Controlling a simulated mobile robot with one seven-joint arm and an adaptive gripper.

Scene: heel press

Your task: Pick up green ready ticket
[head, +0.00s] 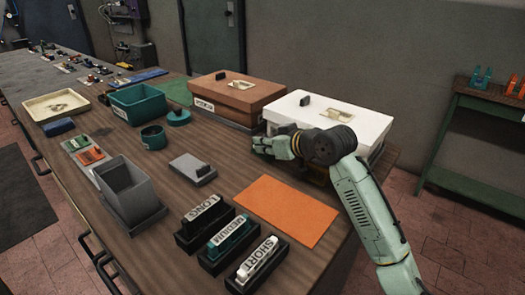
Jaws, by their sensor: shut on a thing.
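My gripper (262,146) is at the front left of the white box, above the wooden bench, with its fingers pointing left. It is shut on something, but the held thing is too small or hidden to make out. No green ticket can be made out for certain. A small grey holder (84,151) at the left of the bench has an orange piece (91,156) in it and a pale greenish patch behind that.
Behind my gripper stand a white box (345,124) and a brown box (238,90). A green-framed table (490,106) stands right.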

